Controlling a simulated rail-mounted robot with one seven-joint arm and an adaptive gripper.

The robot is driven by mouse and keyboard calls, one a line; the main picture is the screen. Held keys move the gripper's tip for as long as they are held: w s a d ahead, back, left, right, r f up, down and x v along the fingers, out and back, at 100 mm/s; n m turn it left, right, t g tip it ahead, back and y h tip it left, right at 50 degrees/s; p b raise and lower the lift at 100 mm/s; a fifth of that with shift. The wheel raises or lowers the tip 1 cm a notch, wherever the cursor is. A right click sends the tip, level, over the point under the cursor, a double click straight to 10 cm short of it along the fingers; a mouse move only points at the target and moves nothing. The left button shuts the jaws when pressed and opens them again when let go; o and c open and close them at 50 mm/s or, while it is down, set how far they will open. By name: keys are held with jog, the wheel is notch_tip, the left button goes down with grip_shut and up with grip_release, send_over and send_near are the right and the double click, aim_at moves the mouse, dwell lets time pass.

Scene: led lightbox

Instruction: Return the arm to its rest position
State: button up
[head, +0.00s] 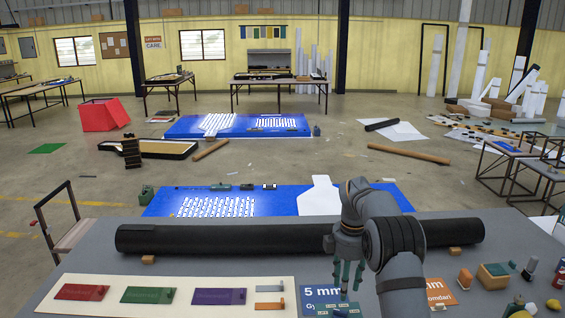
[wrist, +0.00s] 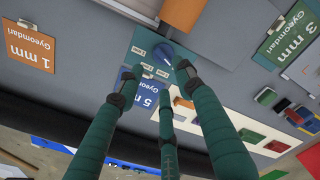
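My arm reaches over the grey workbench (head: 520,225), bent downward at the wrist. My gripper (head: 347,285) hangs fingers-down just above the blue "5 mm" card (head: 318,292) near the front of the bench. In the wrist view its three green-wrapped fingers (wrist: 158,85) stand apart with nothing seen between them. The blue card (wrist: 145,95) lies beyond the fingertips, partly hidden by them. A teal plate with a dark blue dial (wrist: 163,53) lies just past the tips. I cannot tell the exact height above it.
A long black roll (head: 220,238) lies across the bench behind my gripper. A cream board (head: 100,312) with red, green and purple cards is at left. An orange card (head: 440,292), a wooden block (head: 493,276) and small bottles (head: 530,268) are at right.

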aim_at(343, 312)
notch_tip(343, 312, down, 9)
jog(key=shift+s+f, duration=0.1)
jog(key=shift+f, duration=0.05)
jog(key=m+b, duration=0.1)
jog(key=m, duration=0.1)
jog(key=shift+m, duration=0.3)
jog(key=m+b, duration=0.2)
jog(key=m, duration=0.3)
jog(key=shift+s+b, duration=0.1)
jog(key=shift+b, duration=0.2)
jog(key=m+b, duration=0.1)
jog(key=m, duration=0.3)
jog(key=shift+s+b, duration=0.1)
jog(key=shift+b, duration=0.2)
jog(key=shift+s+r+m+b, duration=0.15)
jog(key=shift+m+b, duration=0.15)
jog(key=shift+m, duration=0.6)
jog(key=shift+w+r+m+b, duration=0.1)
jog(key=shift+m+b, duration=0.15)
jog(key=shift+m, duration=0.65)
